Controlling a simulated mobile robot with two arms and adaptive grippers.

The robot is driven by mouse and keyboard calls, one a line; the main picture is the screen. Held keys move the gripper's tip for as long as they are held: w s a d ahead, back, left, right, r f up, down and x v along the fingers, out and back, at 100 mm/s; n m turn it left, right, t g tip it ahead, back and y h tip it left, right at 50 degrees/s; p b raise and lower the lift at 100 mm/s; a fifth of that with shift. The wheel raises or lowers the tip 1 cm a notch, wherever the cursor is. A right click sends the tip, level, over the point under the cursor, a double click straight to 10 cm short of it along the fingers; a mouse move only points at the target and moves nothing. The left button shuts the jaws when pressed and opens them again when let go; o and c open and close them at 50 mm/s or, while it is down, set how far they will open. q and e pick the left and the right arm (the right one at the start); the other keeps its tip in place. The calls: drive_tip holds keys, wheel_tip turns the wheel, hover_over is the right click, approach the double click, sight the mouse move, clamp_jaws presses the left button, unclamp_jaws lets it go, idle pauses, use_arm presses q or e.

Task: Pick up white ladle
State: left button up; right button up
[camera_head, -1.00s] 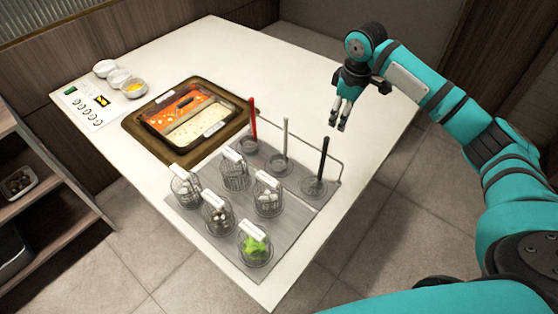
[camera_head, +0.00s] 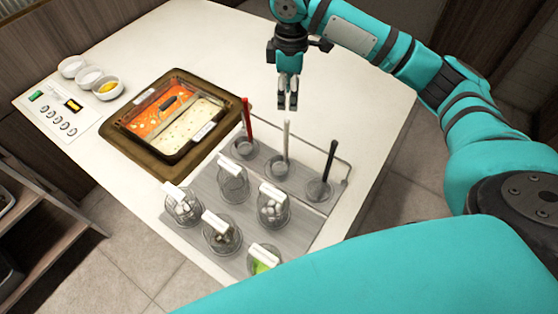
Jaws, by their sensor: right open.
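The white ladle (camera_head: 286,141) stands with its handle upright in the middle of a row of three ladles, its round bowl resting on the grey tray. The red ladle (camera_head: 246,118) is to its left and the black ladle (camera_head: 329,160) is to its right. My right gripper (camera_head: 288,106) points down with its jaws open and empty. In the picture its fingertips are just above the top of the white handle; whether they touch it I cannot tell. My left gripper is not in view.
A divided pot (camera_head: 130,123) of red and pale soup sits to the left. Small bowls (camera_head: 73,66) stand at the far left. The white table (camera_head: 350,100) is clear at the right.

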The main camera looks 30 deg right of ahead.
hover_over(286, 134)
drive_tip(key=f, duration=0.5)
drive_tip(key=shift+w+d+f+p, duration=0.1)
drive_tip(key=shift+d+f+p, duration=0.1)
drive_tip(key=shift+d+p, duration=0.15)
wheel_tip(286, 134, down, 2)
drive_tip(key=shift+a, duration=0.1)
drive_tip(key=shift+w+f+p, duration=0.1)
drive_tip(key=shift+f+p, duration=0.25)
drive_tip(key=shift+p, duration=0.05)
drive_tip(key=f, duration=0.1)
drive_tip(key=f+p, duration=0.1)
drive_tip(key=f, duration=0.1)
drive_tip(key=shift+w+f, duration=0.2)
drive_tip(key=shift+f, duration=0.45)
drive_tip(key=c, duration=0.7)
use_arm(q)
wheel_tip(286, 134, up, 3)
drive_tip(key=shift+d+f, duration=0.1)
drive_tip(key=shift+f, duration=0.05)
use_arm(e)
clamp_jaws()
